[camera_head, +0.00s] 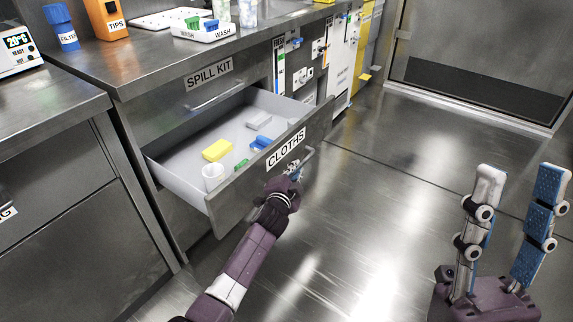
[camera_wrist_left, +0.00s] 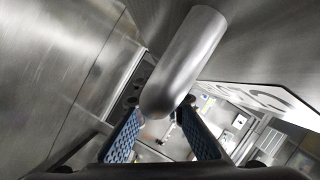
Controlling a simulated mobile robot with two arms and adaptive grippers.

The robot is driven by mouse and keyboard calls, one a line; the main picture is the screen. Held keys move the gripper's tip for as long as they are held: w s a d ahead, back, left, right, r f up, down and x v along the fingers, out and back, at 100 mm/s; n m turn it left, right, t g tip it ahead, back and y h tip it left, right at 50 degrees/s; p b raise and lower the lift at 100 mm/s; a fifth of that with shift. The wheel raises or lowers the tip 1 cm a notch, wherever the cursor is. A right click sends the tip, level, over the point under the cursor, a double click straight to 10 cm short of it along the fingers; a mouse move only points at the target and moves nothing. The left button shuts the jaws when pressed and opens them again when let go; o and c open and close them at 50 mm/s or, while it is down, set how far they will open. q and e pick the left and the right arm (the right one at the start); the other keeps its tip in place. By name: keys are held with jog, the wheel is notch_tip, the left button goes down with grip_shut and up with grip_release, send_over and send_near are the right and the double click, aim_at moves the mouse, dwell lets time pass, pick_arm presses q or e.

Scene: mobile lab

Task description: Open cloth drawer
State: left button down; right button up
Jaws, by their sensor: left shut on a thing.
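The cloth drawer (camera_head: 255,180), labelled CLOTHS, is pulled well out of the counter front, and its grey inside shows. In it lie a yellow block (camera_head: 217,150), a white cup (camera_head: 213,177), blue pieces (camera_head: 261,143), a small green piece and a grey block (camera_head: 258,121). My left gripper (camera_head: 293,170) is at the drawer's front, shut on the bar handle (camera_head: 307,157). In the left wrist view the metal handle (camera_wrist_left: 185,65) passes between the blue-padded fingers (camera_wrist_left: 160,135). My right gripper (camera_head: 515,205) is open and empty above the floor at the right.
The SPILL KIT drawer (camera_head: 180,100) above is shut. Several panels with valves stand beyond the drawer. The metal floor (camera_head: 400,200) in the middle is clear.

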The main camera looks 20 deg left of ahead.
pick_arm(q)
jog(key=shift+s+d+f, duration=0.1)
jog(key=shift+s+d, duration=0.1)
jog(key=shift+d, duration=0.25)
jog(key=shift+s+d+f, duration=0.1)
jog(key=shift+s+d, duration=0.1)
jog(key=shift+d, duration=0.25)
jog(key=c, duration=2.3)
grip_release()
jog(key=shift+r, duration=0.1)
jog(key=v, duration=1.2)
jog(key=shift+r, duration=0.1)
